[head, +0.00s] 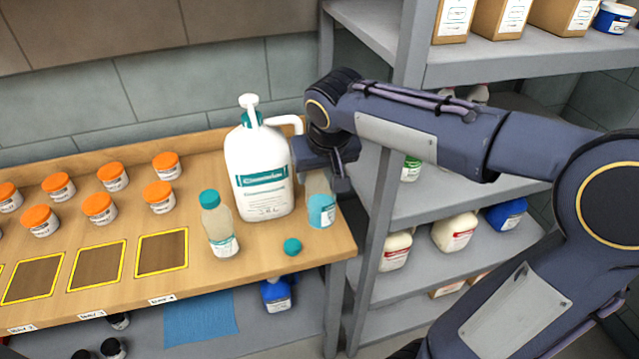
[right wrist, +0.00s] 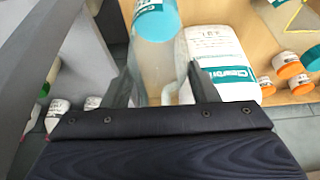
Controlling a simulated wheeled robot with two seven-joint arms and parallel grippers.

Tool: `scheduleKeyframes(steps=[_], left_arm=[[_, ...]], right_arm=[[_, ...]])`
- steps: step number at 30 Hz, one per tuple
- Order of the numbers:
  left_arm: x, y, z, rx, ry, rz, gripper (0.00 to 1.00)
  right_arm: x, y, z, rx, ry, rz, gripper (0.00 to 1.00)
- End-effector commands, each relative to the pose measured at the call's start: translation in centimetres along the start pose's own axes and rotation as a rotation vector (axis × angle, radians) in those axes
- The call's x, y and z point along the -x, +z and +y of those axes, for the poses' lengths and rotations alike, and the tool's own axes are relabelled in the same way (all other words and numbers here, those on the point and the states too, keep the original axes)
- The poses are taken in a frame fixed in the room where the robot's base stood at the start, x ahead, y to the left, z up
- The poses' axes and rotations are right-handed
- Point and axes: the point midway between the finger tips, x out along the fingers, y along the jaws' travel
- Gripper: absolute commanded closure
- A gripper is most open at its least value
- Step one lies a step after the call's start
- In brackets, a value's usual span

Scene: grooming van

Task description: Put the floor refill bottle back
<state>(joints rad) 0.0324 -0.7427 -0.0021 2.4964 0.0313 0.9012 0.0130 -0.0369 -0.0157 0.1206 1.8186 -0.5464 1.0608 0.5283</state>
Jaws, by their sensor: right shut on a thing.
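My right gripper (head: 325,172) is shut on a clear uncapped bottle (head: 321,207) with a teal label. The bottle is upright at the right end of the wooden bench, beside the big jug; I cannot tell whether its base touches the wood. In the right wrist view the bottle (right wrist: 155,75) sits between the fingers. A loose teal cap (head: 292,246) lies on the bench in front of it. A similar bottle (head: 219,228) with its teal cap on stands left of that. The big white pump jug (head: 259,172) stands behind them. My left gripper is not in view.
Several orange-capped jars (head: 160,197) stand at the left of the bench (head: 255,262). Yellow-outlined dark squares (head: 162,252) mark its front. A grey shelf unit (head: 405,209) with white jugs (head: 455,232) stands to the right. A blue container (head: 276,294) sits under the bench.

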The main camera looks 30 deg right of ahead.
Motion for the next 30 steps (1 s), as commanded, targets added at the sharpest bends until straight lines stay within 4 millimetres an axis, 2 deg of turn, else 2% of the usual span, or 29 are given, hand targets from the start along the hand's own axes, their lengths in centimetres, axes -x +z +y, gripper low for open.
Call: scheduleKeyframes(steps=[3,12,17,30], left_arm=[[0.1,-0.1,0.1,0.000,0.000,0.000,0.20],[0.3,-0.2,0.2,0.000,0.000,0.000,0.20],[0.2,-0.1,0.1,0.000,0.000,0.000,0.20],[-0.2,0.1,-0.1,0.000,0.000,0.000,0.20]], right_arm=[[-2.3,-0.7,0.3,-0.001,0.002,-0.003,0.84],[-5.3,-1.5,0.7,-0.001,0.001,-0.003,0.84],[-7.4,-0.5,0.7,-0.001,0.001,-0.001,0.84],[-8.2,-0.1,0.7,-0.001,0.000,0.002,0.84]])
